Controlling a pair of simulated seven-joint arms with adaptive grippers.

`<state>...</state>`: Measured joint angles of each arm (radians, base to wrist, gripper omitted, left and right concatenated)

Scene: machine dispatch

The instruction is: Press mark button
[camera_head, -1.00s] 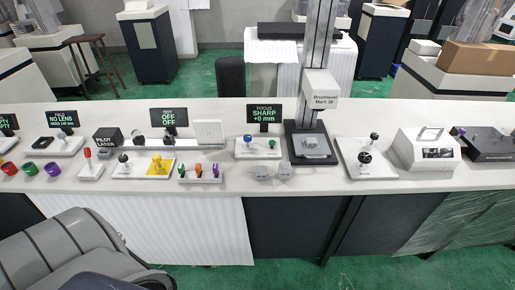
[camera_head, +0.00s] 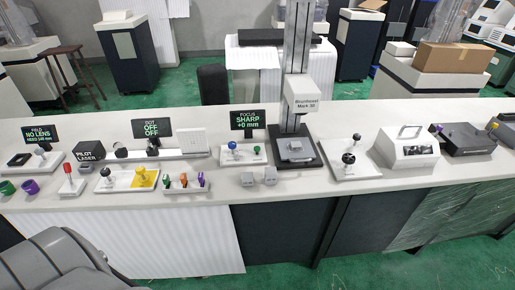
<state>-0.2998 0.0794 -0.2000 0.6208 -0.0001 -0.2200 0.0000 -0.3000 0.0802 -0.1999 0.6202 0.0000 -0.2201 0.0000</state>
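No control is readably labelled as the mark button, so I cannot tell which it is. A column machine (camera_head: 302,101) labelled "Mark 30" stands right of centre on the bench, with a small grey block (camera_head: 295,146) on its dark base. To its right is a white plate with a black-knobbed control (camera_head: 348,159). To its left are a blue-knobbed control (camera_head: 232,146), a small panel of coloured levers (camera_head: 185,183), a yellow block (camera_head: 145,178) and a red-topped lever (camera_head: 68,172). Neither gripper is in view.
The white bench (camera_head: 270,193) runs across the view. A white box (camera_head: 408,147) and a dark device (camera_head: 466,139) stand at the right. Two small grey blocks (camera_head: 270,176) lie near the front edge. Display screens (camera_head: 248,120) read "SHARP +0 mm", "OFF" and "NO LENS".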

